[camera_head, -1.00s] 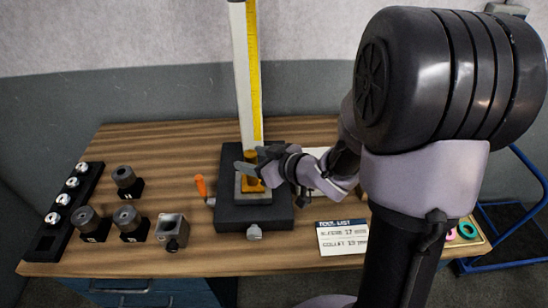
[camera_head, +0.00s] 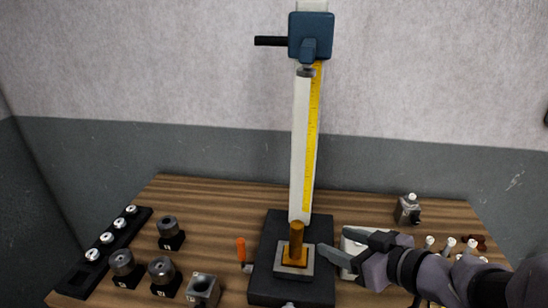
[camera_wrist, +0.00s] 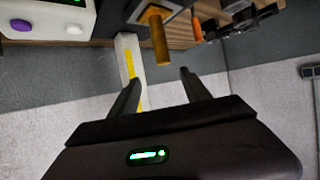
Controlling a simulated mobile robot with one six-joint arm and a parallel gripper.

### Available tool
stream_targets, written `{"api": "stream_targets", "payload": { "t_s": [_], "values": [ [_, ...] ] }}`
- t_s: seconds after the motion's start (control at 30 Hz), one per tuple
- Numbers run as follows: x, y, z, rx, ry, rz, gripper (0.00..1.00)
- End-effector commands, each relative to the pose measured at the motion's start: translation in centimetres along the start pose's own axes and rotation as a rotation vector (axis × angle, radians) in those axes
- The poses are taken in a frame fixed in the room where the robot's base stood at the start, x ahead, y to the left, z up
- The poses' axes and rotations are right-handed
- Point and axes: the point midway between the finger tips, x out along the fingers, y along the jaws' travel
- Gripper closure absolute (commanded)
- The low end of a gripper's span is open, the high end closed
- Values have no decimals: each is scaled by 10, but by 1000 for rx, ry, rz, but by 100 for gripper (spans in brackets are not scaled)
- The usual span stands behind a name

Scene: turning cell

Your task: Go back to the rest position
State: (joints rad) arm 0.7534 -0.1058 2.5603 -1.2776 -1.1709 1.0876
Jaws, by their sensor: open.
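My gripper (camera_head: 335,256) is open and empty in the head view, just right of a brown-orange cylinder (camera_head: 296,242). The cylinder stands upright on a small square seat (camera_head: 284,269) on the black base (camera_head: 264,285) of a tall height stand. In the wrist view the two fingers (camera_wrist: 158,95) are spread apart, and the cylinder (camera_wrist: 159,40) shows beyond them with nothing held between. The fingers look clear of the cylinder.
The stand's column (camera_head: 300,150) with a yellow scale rises to a blue head (camera_head: 311,36). An orange-handled tool (camera_head: 241,249) lies left of the base. Several dark holders (camera_head: 122,264) and a black rack (camera_head: 84,273) fill the left. A grey block (camera_head: 408,209) stands back right.

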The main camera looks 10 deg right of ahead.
Motion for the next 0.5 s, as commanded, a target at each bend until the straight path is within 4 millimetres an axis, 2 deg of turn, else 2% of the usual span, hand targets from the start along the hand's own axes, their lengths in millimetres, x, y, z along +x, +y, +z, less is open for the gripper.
{"api": "stream_targets", "payload": {
  "t_s": [0.07,0.1,0.17,0.2,0.27,0.37,0.4,0.5],
  "values": [
    [3,18,-14,-14,9,112,44],
    [1,34,-25,-14,14,219,44],
    [-9,57,-41,17,13,408,44],
    [-21,66,-46,68,-1,525,44],
    [-39,64,-40,188,-51,647,44],
    [-56,15,-6,442,-200,667,44],
    [-58,-17,9,536,-270,615,44],
    [-62,-89,30,686,-412,456,44]
  ]
}}
